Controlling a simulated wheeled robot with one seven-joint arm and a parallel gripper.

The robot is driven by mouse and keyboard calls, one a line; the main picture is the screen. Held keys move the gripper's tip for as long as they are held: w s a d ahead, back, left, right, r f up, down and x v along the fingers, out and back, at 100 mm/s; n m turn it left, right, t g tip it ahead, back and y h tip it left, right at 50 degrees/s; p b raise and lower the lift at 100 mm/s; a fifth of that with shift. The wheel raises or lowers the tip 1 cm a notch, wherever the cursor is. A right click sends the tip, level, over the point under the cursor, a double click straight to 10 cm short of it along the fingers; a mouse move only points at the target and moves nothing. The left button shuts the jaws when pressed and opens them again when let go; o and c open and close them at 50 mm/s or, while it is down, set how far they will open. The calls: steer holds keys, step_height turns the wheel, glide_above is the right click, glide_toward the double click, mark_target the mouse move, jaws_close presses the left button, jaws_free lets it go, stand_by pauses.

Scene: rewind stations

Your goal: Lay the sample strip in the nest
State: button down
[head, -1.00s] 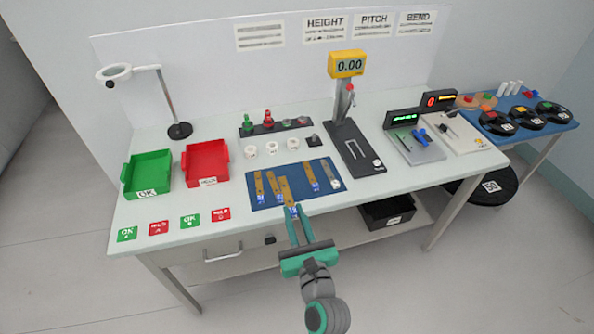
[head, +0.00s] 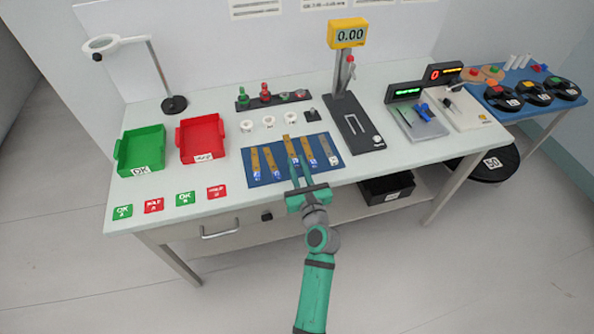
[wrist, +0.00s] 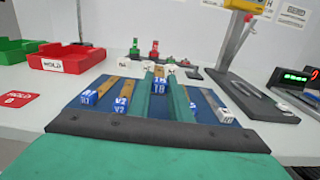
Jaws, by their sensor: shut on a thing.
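My gripper (head: 295,162) is over the blue mat (head: 262,180) at the front of the bench. Its fingers are shut on a brass-coloured sample strip (head: 288,144) with a blue label. In the wrist view the strip's labelled end (wrist: 159,85) shows between the green fingers, reading something like 18. The strip's far end sits beyond the ends of its neighbours, and it looks raised a little above the mat. Other brass strips (head: 255,162) and a grey strip (head: 325,148) lie on the mat. I cannot tell for sure which fixture is the nest.
A grey fixture with a blue handle (head: 417,121) is further right. Green (head: 140,150) and red (head: 203,138) bins stand left. White rings (head: 268,122) lie behind the mat.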

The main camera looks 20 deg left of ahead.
mark_target(298, 171)
steer(key=shift+w+a+f, duration=0.15)
steer(key=shift+w+f, duration=0.65)
steer(key=shift+f, duration=1.7)
steer(key=shift+f, duration=0.1)
steer(key=c, duration=1.6)
jaws_free()
